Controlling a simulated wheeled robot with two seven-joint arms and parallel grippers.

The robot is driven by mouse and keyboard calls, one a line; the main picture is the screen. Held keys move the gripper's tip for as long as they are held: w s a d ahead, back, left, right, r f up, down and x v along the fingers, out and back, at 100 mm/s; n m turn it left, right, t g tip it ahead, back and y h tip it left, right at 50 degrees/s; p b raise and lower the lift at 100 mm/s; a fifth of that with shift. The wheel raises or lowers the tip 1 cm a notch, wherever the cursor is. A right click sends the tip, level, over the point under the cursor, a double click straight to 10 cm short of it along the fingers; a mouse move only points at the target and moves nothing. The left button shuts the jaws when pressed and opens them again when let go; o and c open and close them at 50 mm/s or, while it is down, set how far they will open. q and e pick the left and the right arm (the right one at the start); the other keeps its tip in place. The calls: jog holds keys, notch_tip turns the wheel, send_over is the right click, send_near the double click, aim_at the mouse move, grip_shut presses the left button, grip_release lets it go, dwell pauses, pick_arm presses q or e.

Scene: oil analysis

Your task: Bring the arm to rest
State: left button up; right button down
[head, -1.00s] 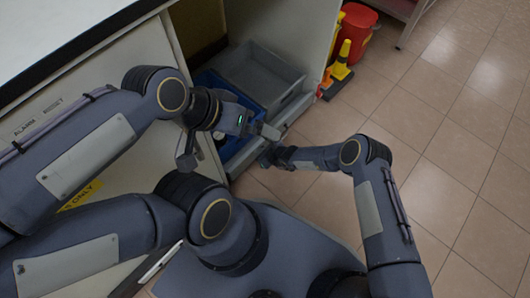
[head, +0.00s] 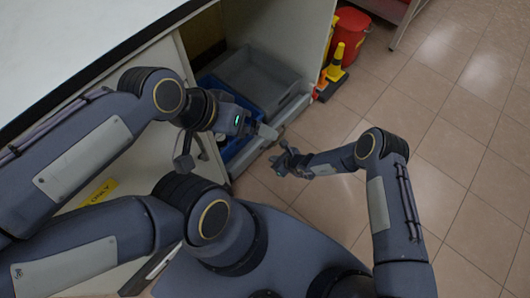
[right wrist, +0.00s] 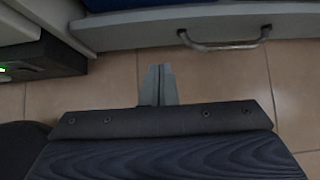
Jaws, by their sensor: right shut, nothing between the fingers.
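My right gripper (head: 280,161) is in the middle of the head view, over the tiled floor just in front of the cabinet. Its fingers also show in the right wrist view (right wrist: 158,86), pressed together with nothing between them. My right arm is bent at the elbow, to the right of the gripper. My left gripper (head: 266,133) is just beyond and to the left of the right one, by the open cabinet. I cannot make out whether its fingers are open or shut. The two grippers look close together in the head view.
The open cabinet holds a grey bin (head: 262,78) and a blue crate (head: 232,150). A metal handle (right wrist: 225,45) shows ahead in the right wrist view. A red bucket (head: 350,33) and a yellow cone (head: 337,62) stand behind the cabinet. The floor on the right is clear.

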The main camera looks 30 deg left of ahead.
pick_arm(q)
jog(key=shift+r+p, duration=0.7)
jog(key=shift+r, duration=0.5)
pick_arm(e)
jog(key=shift+v, duration=2.2)
jog(key=shift+d, duration=0.15)
